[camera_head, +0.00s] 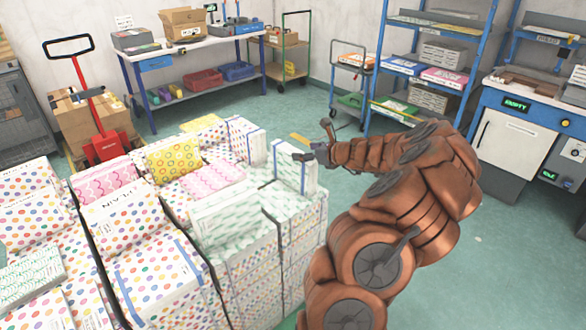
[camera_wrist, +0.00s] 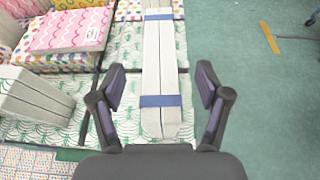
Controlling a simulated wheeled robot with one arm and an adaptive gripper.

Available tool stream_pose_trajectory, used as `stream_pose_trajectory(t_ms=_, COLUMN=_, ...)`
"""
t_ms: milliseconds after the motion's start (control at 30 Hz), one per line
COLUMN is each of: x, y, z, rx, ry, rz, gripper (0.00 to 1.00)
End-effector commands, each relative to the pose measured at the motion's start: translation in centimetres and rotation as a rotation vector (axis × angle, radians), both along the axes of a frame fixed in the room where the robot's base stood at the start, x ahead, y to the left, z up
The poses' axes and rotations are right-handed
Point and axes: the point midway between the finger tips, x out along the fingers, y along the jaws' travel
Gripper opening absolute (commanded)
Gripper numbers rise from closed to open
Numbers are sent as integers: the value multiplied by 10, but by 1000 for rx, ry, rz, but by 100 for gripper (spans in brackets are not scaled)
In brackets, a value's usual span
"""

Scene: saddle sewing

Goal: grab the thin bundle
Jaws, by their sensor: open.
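A thin bundle (camera_head: 291,167) of white-and-green printed packs, tied with blue bands, stands on edge on top of the stack's right side. In the wrist view the thin bundle (camera_wrist: 160,75) runs lengthwise between the fingers, its pale page edges facing the camera. My gripper (camera_wrist: 161,84) is open, one finger on each side of the bundle, with a visible gap on both sides. In the head view my gripper (camera_head: 318,146) is at the bundle's upper right; its far finger is partly hidden.
The big stack (camera_head: 245,265) holds several printed bundles. A pink wavy pack (camera_wrist: 68,30) and a leaning white-green pack (camera_wrist: 35,100) lie left of the gripper. Teal floor (camera_wrist: 255,100) is open to the right. A red pallet jack (camera_head: 104,147) stands behind.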

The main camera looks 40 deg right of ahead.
Motion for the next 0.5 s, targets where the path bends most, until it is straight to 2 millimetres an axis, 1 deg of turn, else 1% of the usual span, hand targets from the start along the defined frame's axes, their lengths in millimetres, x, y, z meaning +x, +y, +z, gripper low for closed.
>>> stream_pose_trajectory(t_ms=233, x=23, y=1, z=-19, rx=2, ry=2, rz=1, gripper=76)
stream_pose_trajectory(t_ms=400, x=37, y=2, z=-25, rx=0, ry=1, rz=3, gripper=76)
stream_pose_trajectory(t_ms=500, x=40, y=1, z=-26, rx=-1, ry=1, rz=3, gripper=76)
